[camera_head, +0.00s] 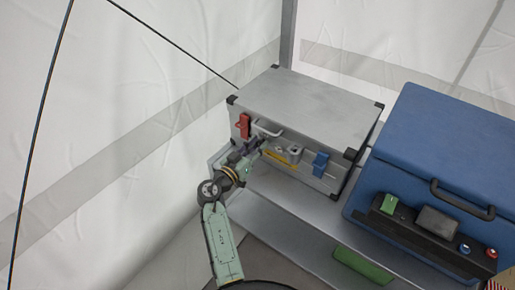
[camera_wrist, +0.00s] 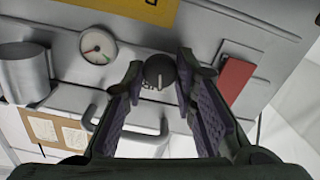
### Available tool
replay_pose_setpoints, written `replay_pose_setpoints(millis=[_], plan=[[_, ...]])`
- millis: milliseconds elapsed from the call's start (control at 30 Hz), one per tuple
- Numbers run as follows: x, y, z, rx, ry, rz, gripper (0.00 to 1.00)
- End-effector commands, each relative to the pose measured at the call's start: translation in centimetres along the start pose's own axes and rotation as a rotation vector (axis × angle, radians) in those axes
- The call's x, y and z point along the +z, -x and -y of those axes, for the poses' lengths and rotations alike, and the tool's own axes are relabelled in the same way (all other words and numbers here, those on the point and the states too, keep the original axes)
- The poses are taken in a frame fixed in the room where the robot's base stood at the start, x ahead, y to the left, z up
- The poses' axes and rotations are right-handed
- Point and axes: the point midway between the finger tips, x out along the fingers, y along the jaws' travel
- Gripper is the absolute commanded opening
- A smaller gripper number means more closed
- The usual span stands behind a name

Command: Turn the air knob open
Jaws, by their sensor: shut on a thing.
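The air knob (camera_wrist: 158,72) is a small round dark knob with a pale mark, on the front of a silver case. My gripper (camera_wrist: 160,80) has its two purple-padded fingers on either side of the knob and is shut on it. A round gauge (camera_wrist: 98,46) with a needle sits left of the knob in the wrist view. In the head view my gripper (camera_head: 259,146) reaches the front of the silver case (camera_head: 310,105), near its left end. The knob cannot be made out there.
A red block (camera_head: 244,125), a grey carry handle (camera_head: 266,130), a yellow label (camera_head: 281,156) and a blue latch (camera_head: 320,164) are on the case front, close to my gripper. A blue case (camera_head: 445,140) stands to the right. White tent walls (camera_head: 110,120) rise left and behind.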

Motion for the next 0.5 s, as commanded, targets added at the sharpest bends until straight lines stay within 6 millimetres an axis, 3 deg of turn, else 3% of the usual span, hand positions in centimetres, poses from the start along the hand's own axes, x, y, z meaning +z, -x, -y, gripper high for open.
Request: replay_pose_setpoints(millis=[500], plan=[[0.1, 0.0, 0.11, 0.001, 0.491, 0.002, 0.0]])
